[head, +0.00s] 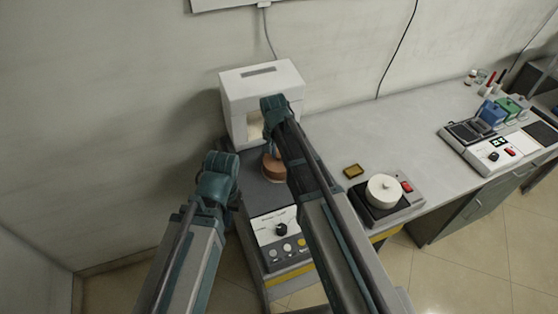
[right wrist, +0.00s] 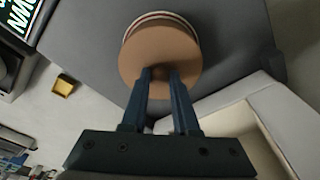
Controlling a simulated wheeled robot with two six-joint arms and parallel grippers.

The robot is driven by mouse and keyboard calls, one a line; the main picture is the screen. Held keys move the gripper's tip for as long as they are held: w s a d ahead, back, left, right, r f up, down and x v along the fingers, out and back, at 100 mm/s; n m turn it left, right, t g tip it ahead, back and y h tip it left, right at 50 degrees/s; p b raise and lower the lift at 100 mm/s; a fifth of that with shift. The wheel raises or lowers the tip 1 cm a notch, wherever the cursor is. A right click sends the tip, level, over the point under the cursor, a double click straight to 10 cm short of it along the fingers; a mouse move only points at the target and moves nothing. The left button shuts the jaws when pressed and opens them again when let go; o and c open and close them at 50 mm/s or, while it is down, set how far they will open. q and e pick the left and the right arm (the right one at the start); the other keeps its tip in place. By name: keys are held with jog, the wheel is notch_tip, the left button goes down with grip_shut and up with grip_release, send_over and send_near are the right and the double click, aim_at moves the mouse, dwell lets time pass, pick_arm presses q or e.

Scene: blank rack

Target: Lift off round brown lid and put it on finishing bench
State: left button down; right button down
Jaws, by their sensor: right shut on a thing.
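The round brown lid (right wrist: 150,62) fills the upper middle of the right wrist view, with a red-and-white rim showing past its far edge. My right gripper (right wrist: 160,74) is shut on the small knob at the lid's middle. In the head view the brown lid (head: 273,170) shows partly behind my right arm, on or just above the dark grey surface in front of the white box. I cannot tell whether it is lifted. My left gripper (head: 221,166) is left of it, apart; its fingers are hidden. A long grey bench (head: 345,135) runs to the right along the wall.
The open-fronted white box (head: 262,88) stands close behind my right gripper. A knobbed control panel (head: 280,235) is in front. On the bench are a small yellow-brown tray (head: 353,171), a device with a white round top (head: 384,190) and another device (head: 487,148). Bare bench lies between.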

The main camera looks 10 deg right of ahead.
aim_at(279, 156)
jog(key=shift+r+p, duration=0.45)
jog(key=shift+r, duration=0.05)
notch_tip(279, 156, up, 3)
jog(key=p, duration=0.2)
jog(key=shift+f+p, duration=0.15)
jog(key=shift+p, duration=0.2)
jog(key=s+d, duration=0.3)
jog(key=s, duration=0.4)
jog(key=s+d+r+p, duration=0.1)
jog(key=s+d, duration=0.3)
jog(key=s, duration=0.3)
jog(key=shift+s+r, duration=0.15)
jog(key=shift+d, duration=0.1)
